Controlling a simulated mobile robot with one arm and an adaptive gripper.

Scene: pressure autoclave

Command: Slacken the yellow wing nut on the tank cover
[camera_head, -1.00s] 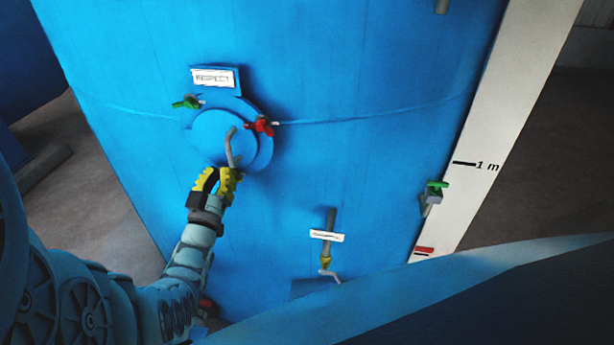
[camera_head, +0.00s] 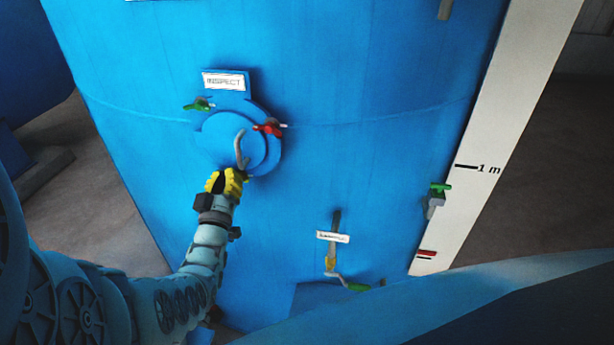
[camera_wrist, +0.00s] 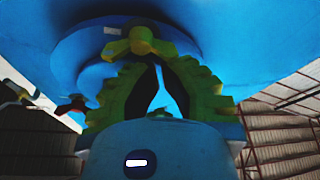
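The round blue cover (camera_head: 218,137) is on the tank wall under the INSPECT sign, with a bent grey handle (camera_head: 240,150) on it. In the wrist view, the yellow wing nut (camera_wrist: 140,41) is on the cover's edge (camera_wrist: 80,52), just beyond my fingertips. In the head view I cannot make out this nut behind my gripper. My gripper (camera_head: 226,175), with toothed yellow fingers, is at the lower edge of the cover. In the wrist view (camera_wrist: 160,65) the fingertips are close together below the nut. I cannot tell whether they touch it.
A red wing nut (camera_head: 269,128) and a green one (camera_head: 198,105) are elsewhere around the cover. A tap (camera_head: 332,262) with a label is lower right on the tank (camera_head: 370,150). A green-handled valve (camera_head: 437,195) is by the white level strip (camera_head: 490,155).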

